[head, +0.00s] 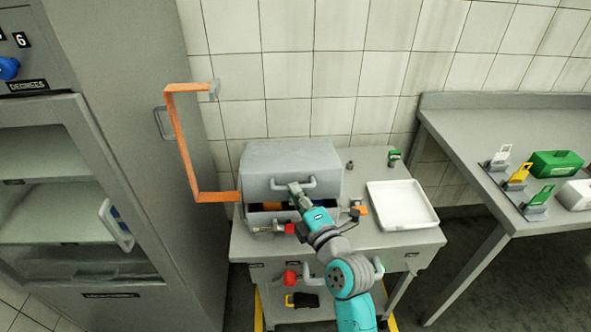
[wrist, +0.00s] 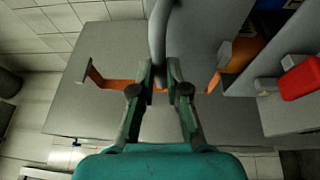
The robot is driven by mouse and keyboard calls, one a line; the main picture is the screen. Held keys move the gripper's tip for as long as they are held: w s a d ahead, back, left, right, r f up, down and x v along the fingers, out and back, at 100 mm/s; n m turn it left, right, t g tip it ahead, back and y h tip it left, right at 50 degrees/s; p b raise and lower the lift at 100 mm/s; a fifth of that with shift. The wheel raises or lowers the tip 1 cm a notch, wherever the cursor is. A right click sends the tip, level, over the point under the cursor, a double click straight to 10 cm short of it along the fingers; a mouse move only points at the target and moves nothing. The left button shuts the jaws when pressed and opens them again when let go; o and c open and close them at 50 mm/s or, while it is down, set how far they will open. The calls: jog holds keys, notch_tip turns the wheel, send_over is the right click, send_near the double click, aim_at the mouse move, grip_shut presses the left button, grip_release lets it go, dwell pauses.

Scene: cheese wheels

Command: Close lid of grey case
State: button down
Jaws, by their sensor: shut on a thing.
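The grey case (head: 322,214) stands on a grey table. Its rounded lid (head: 270,163) is partly lowered, with a dark gap along the front where blue and orange contents show. The lid handle (head: 311,183) is on the lid's front face. My gripper (head: 295,188) is at that handle, in front of the case. In the wrist view, the two fingers of my gripper (wrist: 160,72) are closed around the grey handle (wrist: 157,35), beside the lid (wrist: 200,35). A red latch (wrist: 302,78) shows at the right there, on the case front. My arm hides part of the case front.
A white tray (head: 402,204) lies on the table (head: 360,238) to the right, with a small green item (head: 394,158) behind it. A grey cabinet (head: 150,200) stands left; another table (head: 520,130) stands right.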

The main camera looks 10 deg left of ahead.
notch_tip(320, 180, down, 7)
jog(key=s, duration=0.2)
jog(key=shift+d+r, duration=0.2)
jog(key=shift+d, duration=0.05)
jog(key=c, duration=1.2)
grip_release()
jog(key=shift+w+f, duration=0.1)
jog(key=shift+w, duration=0.05)
jog(key=v, duration=1.2)
jog(key=shift+r, duration=0.4)
